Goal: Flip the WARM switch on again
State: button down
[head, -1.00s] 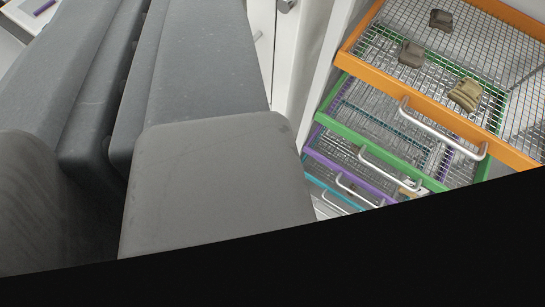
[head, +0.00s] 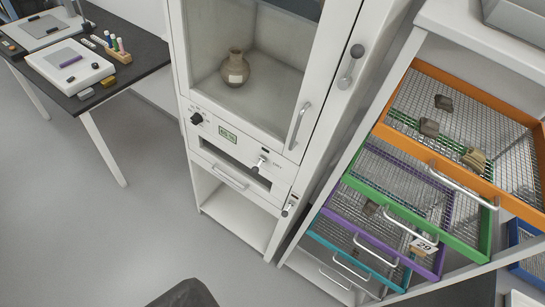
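A white cabinet (head: 240,185) stands in the middle of the head view. Its control panel has a black knob (head: 197,118), a small green display (head: 228,135) and a toggle switch (head: 259,163) with tiny lettering to its right. A second small lever (head: 289,207) sits lower, at the panel's right edge. The lettering is too small to read, so I cannot tell which one is WARM or whether it is on. My gripper's fingers do not show; only a dark rounded shape, likely part of my arm, shows at the bottom edge.
A vase (head: 235,68) stands behind the cabinet's glass door. A rack at right has pulled-out mesh drawers, an orange one (head: 455,85) with sherds and a green one (head: 470,250) below. A black table (head: 140,57) stands at left. Grey floor (head: 90,230) is clear in front.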

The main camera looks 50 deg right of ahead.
aim_at(284, 213)
jog(key=z, duration=0.05)
jog(key=k, duration=0.9)
jog(key=z, duration=0.15)
